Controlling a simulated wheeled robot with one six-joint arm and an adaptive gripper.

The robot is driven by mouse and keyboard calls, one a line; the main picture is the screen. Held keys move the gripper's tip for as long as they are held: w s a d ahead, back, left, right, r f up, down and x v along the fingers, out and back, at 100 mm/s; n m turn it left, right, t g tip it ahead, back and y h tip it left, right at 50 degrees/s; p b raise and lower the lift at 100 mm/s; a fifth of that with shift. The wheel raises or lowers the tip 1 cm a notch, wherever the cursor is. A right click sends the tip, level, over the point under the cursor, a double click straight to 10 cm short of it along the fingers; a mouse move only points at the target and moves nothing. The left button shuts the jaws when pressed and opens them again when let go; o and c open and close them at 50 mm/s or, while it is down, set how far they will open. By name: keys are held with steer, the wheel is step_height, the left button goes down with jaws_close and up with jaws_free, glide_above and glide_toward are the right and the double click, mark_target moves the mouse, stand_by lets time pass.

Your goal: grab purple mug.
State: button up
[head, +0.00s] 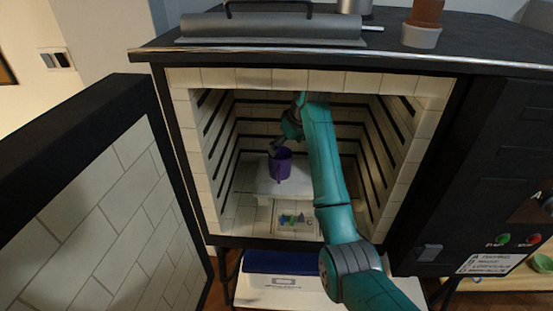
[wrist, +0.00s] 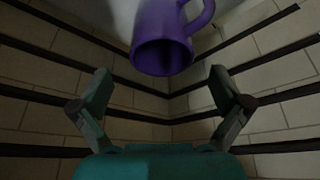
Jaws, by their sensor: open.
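The purple mug (head: 280,165) stands on a white shelf (head: 258,184) inside the open kiln. In the wrist view the mug (wrist: 163,40) is at the top middle, its dark opening facing me and its handle to the right. My gripper (head: 277,143) is inside the kiln, at the mug's upper rim in the head view. In the wrist view my gripper (wrist: 160,85) has its two fingers spread wide with nothing between them, and the mug lies just beyond the fingertips. I cannot tell whether a finger touches it.
The kiln's brick walls (head: 220,130) with dark grooves close in on both sides and behind. The open door (head: 95,210) stands at left. Small coloured pieces (head: 292,219) lie on the kiln floor in front of the shelf. The control panel (head: 500,240) is at right.

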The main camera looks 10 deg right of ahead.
mark_target(279, 158)
steer(key=shift+x, duration=3.75)
steer(key=shift+s, duration=0.15)
steer(key=c, duration=1.3)
steer(key=shift+r, duration=0.15)
